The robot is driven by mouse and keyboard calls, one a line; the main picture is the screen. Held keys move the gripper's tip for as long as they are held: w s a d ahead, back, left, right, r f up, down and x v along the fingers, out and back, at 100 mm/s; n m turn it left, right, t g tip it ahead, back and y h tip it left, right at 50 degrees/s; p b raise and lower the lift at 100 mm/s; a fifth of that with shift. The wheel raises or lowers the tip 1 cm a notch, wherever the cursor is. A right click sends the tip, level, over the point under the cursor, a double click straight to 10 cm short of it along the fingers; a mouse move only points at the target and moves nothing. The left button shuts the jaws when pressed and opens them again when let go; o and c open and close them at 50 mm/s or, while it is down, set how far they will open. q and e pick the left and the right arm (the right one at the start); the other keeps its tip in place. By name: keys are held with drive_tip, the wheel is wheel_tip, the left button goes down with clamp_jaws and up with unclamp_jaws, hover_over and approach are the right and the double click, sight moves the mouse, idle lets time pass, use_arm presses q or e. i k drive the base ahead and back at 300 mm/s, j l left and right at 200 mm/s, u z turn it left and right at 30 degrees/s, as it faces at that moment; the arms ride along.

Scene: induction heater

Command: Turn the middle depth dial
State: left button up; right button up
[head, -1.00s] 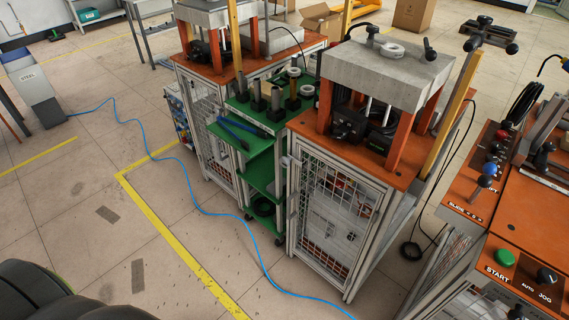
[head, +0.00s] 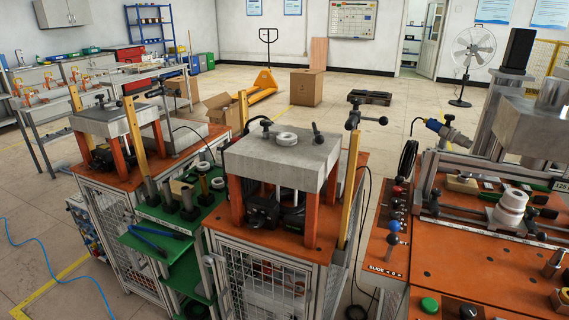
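No dial marked as a depth dial can be made out in the head view. The orange machine (head: 480,262) at the right has a side strip with red, black and blue ball knobs (head: 393,227) and a "SLIDE" label. A green button (head: 429,305) and a black knob (head: 467,311) show on its front panel at the bottom edge, partly cut off. Neither of my grippers is in view.
Two orange presses with grey top blocks stand at the centre (head: 285,160) and left (head: 110,118), with a green cart (head: 150,241) between them. A blue hose (head: 50,252) lies on the floor at left. Open floor (head: 345,120) lies behind the presses.

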sight(257, 219)
drive_tip(key=i+j+u, duration=0.15)
drive_tip(key=i+j, duration=0.15)
drive_tip(key=i+j+u, duration=0.2)
drive_tip(key=i, duration=0.35)
